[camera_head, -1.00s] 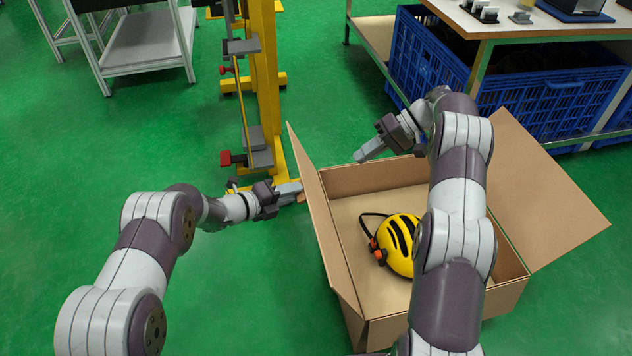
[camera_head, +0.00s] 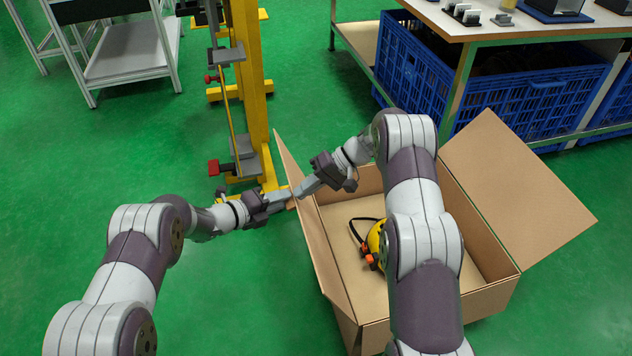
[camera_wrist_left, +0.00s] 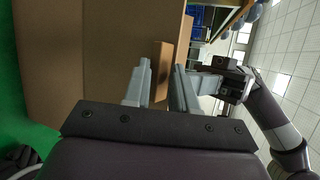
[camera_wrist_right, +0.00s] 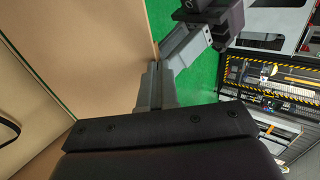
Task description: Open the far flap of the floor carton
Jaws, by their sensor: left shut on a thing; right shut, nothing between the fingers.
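The open cardboard carton (camera_head: 485,303) stands on the green floor. Its left-side flap (camera_head: 304,222) stands steeply, leaning a little outward; its right flap (camera_head: 520,190) is spread outward. I cannot tell which flap counts as the far one. My left gripper (camera_head: 287,198) is outside the left flap, shut on a small brown tab (camera_wrist_left: 161,72) beside that flap's cardboard. My right gripper (camera_head: 300,191) is shut and empty at the upper far part of the left flap, close to the left fingertips. It also shows in the right wrist view (camera_wrist_right: 155,75), against the cardboard; contact is unclear.
A yellow helmet (camera_head: 375,240) lies in the carton, partly hidden by my right arm. A yellow post stand (camera_head: 256,90) rises just behind the left flap. Blue crates (camera_head: 530,98) sit under a workbench (camera_head: 470,30) at back right.

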